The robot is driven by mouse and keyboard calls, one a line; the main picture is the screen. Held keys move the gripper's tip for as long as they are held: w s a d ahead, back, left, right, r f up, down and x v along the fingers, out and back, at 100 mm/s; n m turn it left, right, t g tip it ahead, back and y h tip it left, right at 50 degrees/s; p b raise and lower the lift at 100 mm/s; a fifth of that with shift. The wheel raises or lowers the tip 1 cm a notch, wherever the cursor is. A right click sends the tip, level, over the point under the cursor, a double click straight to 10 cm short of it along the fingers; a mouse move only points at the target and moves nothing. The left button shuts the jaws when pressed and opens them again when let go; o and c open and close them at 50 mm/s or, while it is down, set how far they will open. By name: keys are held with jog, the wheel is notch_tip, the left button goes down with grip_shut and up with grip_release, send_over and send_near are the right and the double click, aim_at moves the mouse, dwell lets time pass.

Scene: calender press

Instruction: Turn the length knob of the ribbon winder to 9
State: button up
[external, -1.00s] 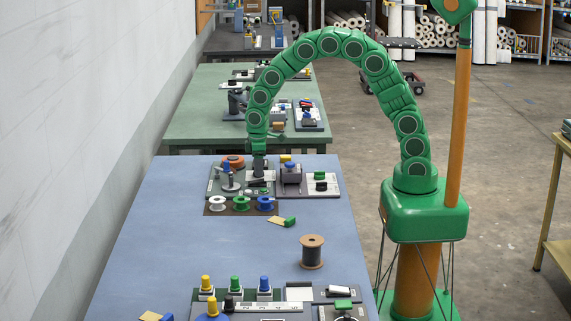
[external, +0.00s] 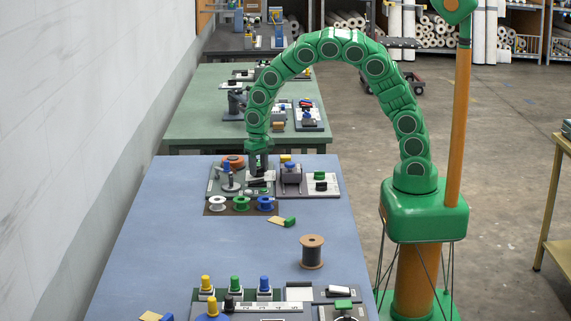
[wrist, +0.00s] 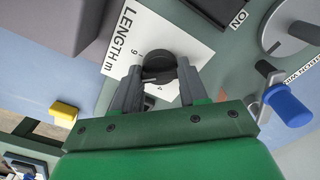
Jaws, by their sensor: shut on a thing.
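The black length knob (wrist: 158,66) sits on a white dial plate (wrist: 125,33) printed "LENGTH m" in the wrist view. My gripper (wrist: 160,75) has one finger on each side of the knob and is shut on it. A pale mark shows at the knob's near side, between the fingers. Digits show beside the knob, but most of the scale is hidden, so I cannot tell the setting. In the external view my gripper (external: 260,164) reaches down onto the ribbon winder (external: 226,190) on the blue table and hides the knob.
A crank with a blue handle (wrist: 288,106) and a grey disc (wrist: 290,25) stand right of my gripper. A yellow block (wrist: 64,112) is at the left. White, green and blue spools (external: 241,203) stand in front of the winder. A large brown spool (external: 312,251) stands nearer.

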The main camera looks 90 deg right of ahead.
aim_at(259, 169)
jog(key=m, duration=0.6)
jog(key=shift+m, duration=0.4)
dwell(0.4)
jog(key=o, duration=1.1)
jog(key=shift+r, duration=3.9)
